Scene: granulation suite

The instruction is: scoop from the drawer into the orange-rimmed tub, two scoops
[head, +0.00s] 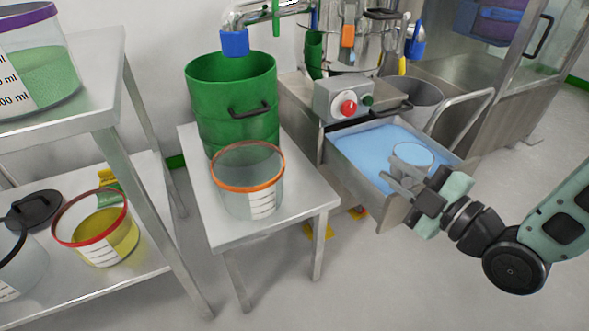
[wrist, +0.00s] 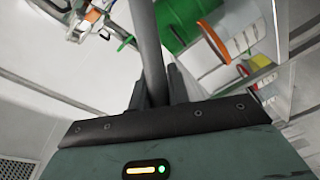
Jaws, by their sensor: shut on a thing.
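The open steel drawer (head: 372,199) holds light-blue powder (head: 370,150). My gripper (head: 412,192) is at the drawer's front right corner, shut on the handle of a grey scoop (head: 410,166). The scoop's round cup is over the drawer, its mouth up, with light blue showing inside. I cannot tell whether the cup touches the powder. In the wrist view the grey handle (wrist: 150,50) runs up between the fingers. The clear orange-rimmed tub (head: 248,190) stands on a small steel table, left of the drawer, and looks empty. Its orange rim also shows in the wrist view (wrist: 212,40).
A green drum (head: 228,100) stands behind the tub on the same steel table (head: 270,228). A control box with a red button (head: 348,106) is above the drawer. Left shelving (head: 130,210) holds a red-rimmed tub (head: 98,235) of yellow powder and a purple-rimmed tub (head: 45,75) of green.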

